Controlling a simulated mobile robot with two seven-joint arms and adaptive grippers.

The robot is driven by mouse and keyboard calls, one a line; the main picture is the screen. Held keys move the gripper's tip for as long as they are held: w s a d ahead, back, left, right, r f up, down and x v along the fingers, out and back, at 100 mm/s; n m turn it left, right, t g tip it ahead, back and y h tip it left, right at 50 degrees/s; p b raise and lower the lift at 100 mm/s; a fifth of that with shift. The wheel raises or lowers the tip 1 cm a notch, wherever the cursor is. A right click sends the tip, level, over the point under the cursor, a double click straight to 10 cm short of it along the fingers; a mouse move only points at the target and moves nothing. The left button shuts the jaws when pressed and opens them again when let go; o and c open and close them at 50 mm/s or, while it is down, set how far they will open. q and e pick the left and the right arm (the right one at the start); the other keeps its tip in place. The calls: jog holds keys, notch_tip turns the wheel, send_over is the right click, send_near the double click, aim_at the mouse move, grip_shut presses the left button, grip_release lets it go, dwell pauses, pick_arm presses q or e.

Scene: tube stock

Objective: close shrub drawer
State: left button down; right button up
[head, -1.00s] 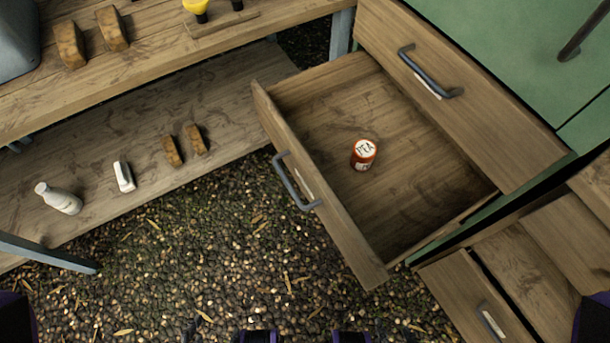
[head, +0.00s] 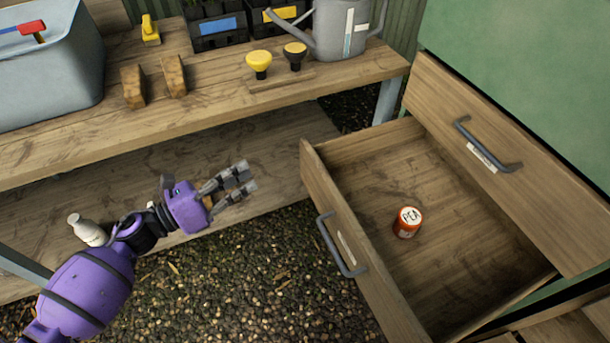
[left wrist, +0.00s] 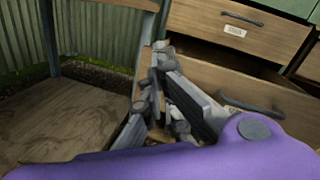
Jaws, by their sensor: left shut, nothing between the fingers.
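The open wooden drawer (head: 323,184) is pulled well out of the green cabinet (head: 520,60) in the head view. It has a dark grey handle (head: 338,246) and a label on its front. In the left wrist view the gripper (left wrist: 157,62) points toward the drawer front (left wrist: 225,85), whose handle (left wrist: 250,106) is partly hidden by my wrist. My right gripper is not in view.
A shut drawer (head: 500,160) sits just above the open one. Gravel lies below.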

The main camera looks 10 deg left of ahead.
pick_arm(q)
jog(key=s+d+f+m+g+h, duration=0.1)
jog(key=s+d+m+g+h, duration=0.2)
jog(key=m, duration=0.4)
jog(key=p, duration=0.1)
send_near(319, 172)
jog(key=shift+y, duration=0.4)
jog(key=x, duration=0.6)
jog(key=shift+s+r, duration=0.15)
jog(key=shift+r, duration=0.1)
jog(key=shift+w+d, duration=0.25)
jog(key=shift+d, duration=0.15)
jog(key=shift+f, duration=0.1)
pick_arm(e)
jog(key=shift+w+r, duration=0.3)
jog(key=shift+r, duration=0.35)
pick_arm(q)
jog(key=shift+d, duration=0.1)
